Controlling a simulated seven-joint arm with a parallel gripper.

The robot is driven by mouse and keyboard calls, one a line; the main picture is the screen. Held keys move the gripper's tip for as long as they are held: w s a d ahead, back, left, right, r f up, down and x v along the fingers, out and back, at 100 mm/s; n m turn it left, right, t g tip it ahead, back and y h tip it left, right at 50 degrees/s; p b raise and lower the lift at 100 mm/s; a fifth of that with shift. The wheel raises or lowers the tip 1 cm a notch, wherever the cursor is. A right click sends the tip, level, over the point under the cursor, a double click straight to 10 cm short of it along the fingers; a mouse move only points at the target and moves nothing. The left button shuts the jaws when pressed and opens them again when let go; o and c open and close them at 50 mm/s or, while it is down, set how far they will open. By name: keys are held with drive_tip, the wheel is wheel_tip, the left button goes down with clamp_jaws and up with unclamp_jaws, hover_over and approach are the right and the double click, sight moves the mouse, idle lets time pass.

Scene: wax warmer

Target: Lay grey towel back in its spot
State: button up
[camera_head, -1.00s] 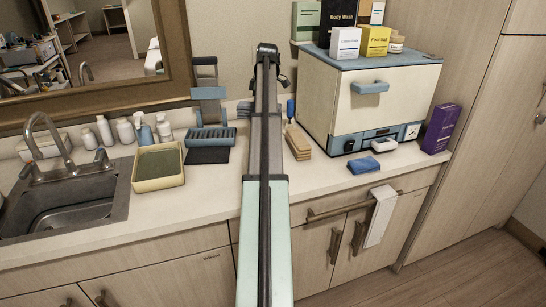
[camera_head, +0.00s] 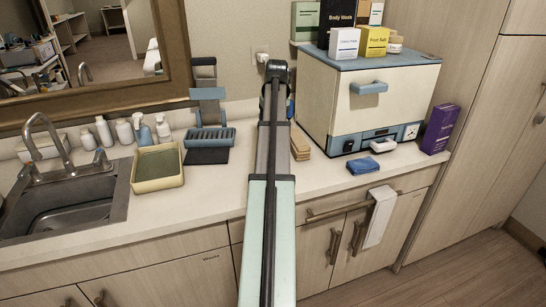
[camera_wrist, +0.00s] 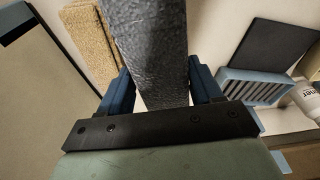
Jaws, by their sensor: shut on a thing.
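The grey towel (camera_wrist: 150,50) is a long, thick, rough-textured strip in the wrist view. It stands between the two blue fingers of my gripper (camera_wrist: 159,85), which is shut on it. Its far end runs out of the top of that view. In the head view my arm hides both the gripper and the towel. The spot for the towel cannot be told from these frames.
Tan folded pieces (camera_head: 300,146) lie just right of my arm, with another tan edge in the wrist view (camera_wrist: 90,40). The cream warmer cabinet (camera_head: 350,95) stands right. A blue cloth (camera_head: 363,166) lies before it. A blue rack (camera_head: 210,137) and dark mat (camera_head: 207,156) lie left.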

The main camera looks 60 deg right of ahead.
wheel_tip(320, 180, down, 10)
drive_tip(key=o, duration=1.4)
drive_tip(key=shift+c, duration=0.2)
drive_tip(key=r, duration=0.4)
drive_tip(key=s+a+r, duration=0.1)
drive_tip(key=r, duration=0.7)
drive_tip(key=shift+s+a, duration=0.15)
